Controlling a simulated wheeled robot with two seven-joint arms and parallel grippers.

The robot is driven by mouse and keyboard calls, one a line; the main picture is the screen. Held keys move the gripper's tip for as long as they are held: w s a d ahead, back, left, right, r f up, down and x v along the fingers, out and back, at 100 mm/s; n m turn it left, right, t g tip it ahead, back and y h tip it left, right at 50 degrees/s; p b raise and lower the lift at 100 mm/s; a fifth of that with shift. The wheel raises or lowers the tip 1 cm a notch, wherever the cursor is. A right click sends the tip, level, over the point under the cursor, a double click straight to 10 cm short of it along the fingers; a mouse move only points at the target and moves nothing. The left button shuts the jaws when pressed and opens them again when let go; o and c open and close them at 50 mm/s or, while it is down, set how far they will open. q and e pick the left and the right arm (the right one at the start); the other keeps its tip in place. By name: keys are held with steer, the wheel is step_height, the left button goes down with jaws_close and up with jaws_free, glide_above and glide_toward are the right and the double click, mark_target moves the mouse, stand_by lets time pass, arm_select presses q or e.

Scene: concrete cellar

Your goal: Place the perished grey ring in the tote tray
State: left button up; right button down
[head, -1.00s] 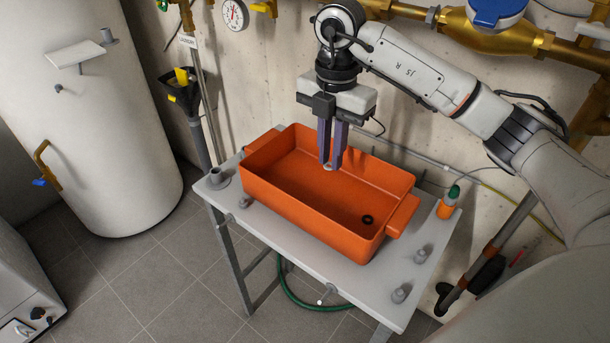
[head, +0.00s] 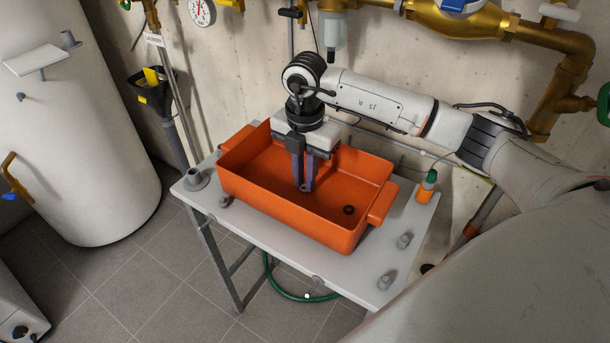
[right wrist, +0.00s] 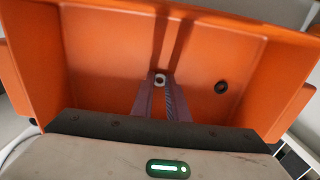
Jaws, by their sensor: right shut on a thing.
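The orange tote tray (head: 290,221) stands on the grey table. My right gripper (head: 305,188) points down inside the tray, its fingers shut on a small grey ring (head: 305,188). In the right wrist view the grey ring (right wrist: 159,80) shows between the fingertips (right wrist: 160,82). I cannot tell whether the ring touches the tray floor. A dark ring (head: 349,210) lies on the tray floor to the right of the fingers; it also shows in the right wrist view (right wrist: 221,87). My left gripper is not in view.
Small grey fittings stand on the table (head: 345,270), at its left end (head: 196,180) and right front (head: 387,281). An orange bottle with a green cap (head: 427,186) stands at the right back. A white tank (head: 80,130) is at the left. Brass pipes run along the wall.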

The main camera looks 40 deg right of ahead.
steer(key=shift+f, duration=0.15)
steer(key=c, duration=1.7)
jaws_free()
step_height(320, 180, up, 12)
steer(key=shift+r, duration=0.2)
